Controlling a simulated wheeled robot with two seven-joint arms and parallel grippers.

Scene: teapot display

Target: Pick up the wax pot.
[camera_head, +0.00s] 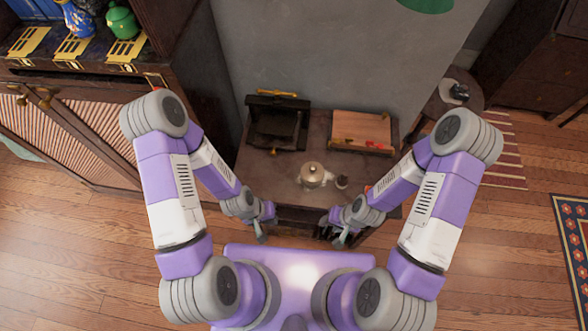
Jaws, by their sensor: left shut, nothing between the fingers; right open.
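A small pale metallic pot with a lid (313,175), which looks like the wax pot, stands upright on the dark table (255,172) near its front edge. My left gripper (261,232) is shut and empty, in front of the table and to the left of the pot. My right gripper (331,236) is open and empty, in front of the table and slightly right of the pot. Neither gripper touches the pot.
A small dark item (341,182) stands just right of the pot. Behind are an open dark box (276,125) and a wooden board or box (361,130). A cabinet at left holds a green pot (122,23) and blue vase (78,20). A small round table (440,100) stands right.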

